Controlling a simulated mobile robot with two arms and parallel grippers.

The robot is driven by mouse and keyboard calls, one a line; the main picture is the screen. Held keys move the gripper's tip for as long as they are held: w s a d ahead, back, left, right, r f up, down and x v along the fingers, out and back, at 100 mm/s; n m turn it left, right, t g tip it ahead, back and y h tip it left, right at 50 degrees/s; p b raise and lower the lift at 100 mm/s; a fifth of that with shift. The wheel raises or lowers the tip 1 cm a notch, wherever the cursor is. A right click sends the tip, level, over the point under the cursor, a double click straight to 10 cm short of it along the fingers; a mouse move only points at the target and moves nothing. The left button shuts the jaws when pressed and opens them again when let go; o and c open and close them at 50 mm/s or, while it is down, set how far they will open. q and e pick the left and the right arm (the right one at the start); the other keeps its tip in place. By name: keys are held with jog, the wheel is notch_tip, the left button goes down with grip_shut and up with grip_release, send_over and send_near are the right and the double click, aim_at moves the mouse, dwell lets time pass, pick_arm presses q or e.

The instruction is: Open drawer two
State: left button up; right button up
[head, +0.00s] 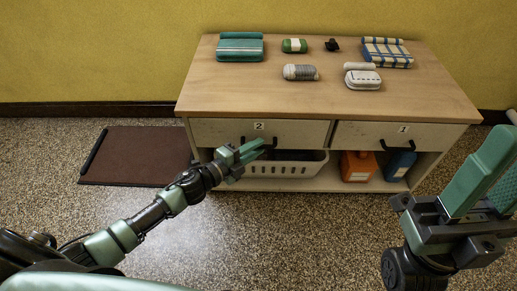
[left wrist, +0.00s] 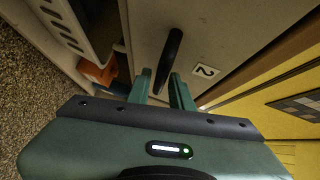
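Drawer two (head: 215,131) is the left drawer of a wooden cabinet, with a white label "2" and a dark bar handle. It looks closed. In the left wrist view the drawer front (left wrist: 215,35) and its dark handle (left wrist: 172,50) show close up, beside the label. My left gripper (head: 250,149) is at the handle. In the left wrist view its two green fingertips (left wrist: 161,80) stand apart, with the handle's near end between them and gaps showing; contact cannot be told. My right gripper (head: 495,165) is at the right edge, empty, its green fingers apart.
Drawer one (head: 360,133) is beside it. The cabinet top (head: 240,90) bears a teal case, a green item, a grey roll and several others. Below are a white basket (head: 275,169), an orange container (head: 357,166) and a blue one (head: 399,166). A brown mat (head: 135,157) lies left.

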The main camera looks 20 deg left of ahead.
pick_arm(q)
jog(key=shift+w+d+f, duration=0.1)
jog(key=shift+w+d, duration=0.2)
jog(key=shift+w, duration=0.3)
grip_shut()
dwell(1.1)
